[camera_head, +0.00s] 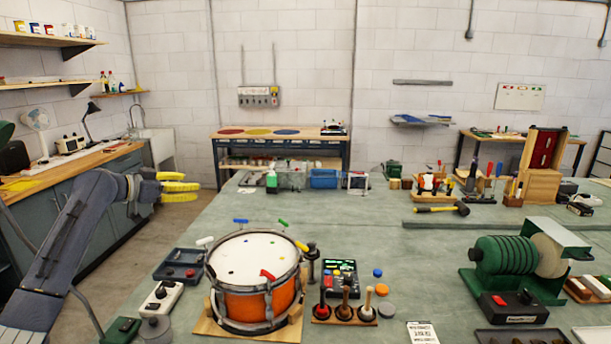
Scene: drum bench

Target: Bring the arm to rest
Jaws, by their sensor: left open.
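My left arm comes in from the left edge, over the floor gap beside the bench. My left gripper (200,187), with yellow fingers, points to the right and is open with nothing between its fingers. It is raised, left of the bench's far left corner, and apart from everything on it. My right arm and gripper are not in view. The orange drum (252,300) with a white head stands on a wooden base at the front of the green bench (380,247), well below and right of my left gripper.
A dark tray (181,264), a white switch box (160,297) and a stand of wooden-handled tools (345,310) surround the drum. A green grinding machine (515,262) stands at right. A yellow mallet (441,209) lies behind. The bench middle is mostly clear.

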